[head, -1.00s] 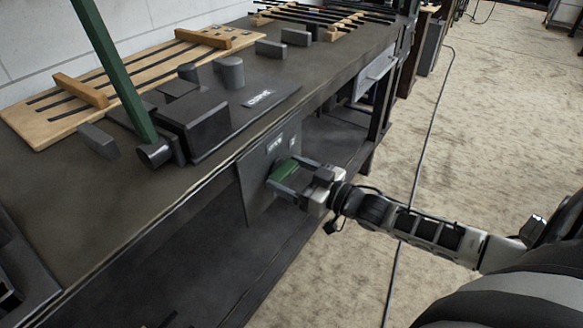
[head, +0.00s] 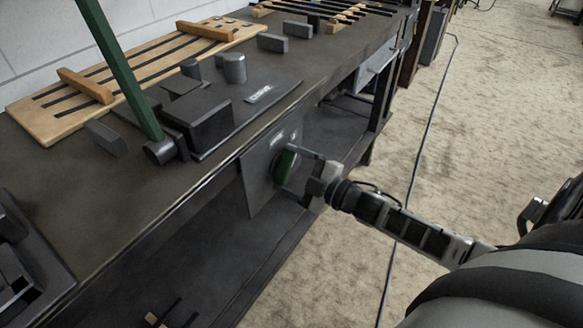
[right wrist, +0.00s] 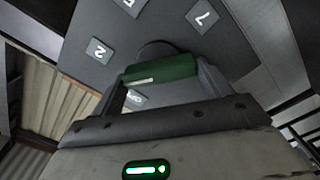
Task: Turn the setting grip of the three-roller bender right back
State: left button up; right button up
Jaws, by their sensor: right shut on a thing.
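The green setting grip (head: 284,167) sits on a dark plate (head: 256,190) on the front of the bench. It stands nearly upright in the head view. My right gripper (head: 290,168) is shut on it, a finger on each side. In the right wrist view the grip (right wrist: 160,69) lies between the fingers of the gripper (right wrist: 162,76), with numbered tags on the plate (right wrist: 150,35) around it. My left gripper is not in view.
The bench top carries a dark block (head: 198,122) with a long green lever (head: 118,70), a wooden rack (head: 45,118) and small grey blocks (head: 272,42). A dark cable (head: 418,160) lies on the floor. The floor right of the bench is mostly open.

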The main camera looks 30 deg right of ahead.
jog(key=n, duration=0.4)
jog(key=shift+a+f, duration=0.1)
jog(key=shift+n+b, duration=0.4)
jog(key=shift+n, duration=0.9)
jog(key=o, duration=1)
jog(key=v, duration=1.6)
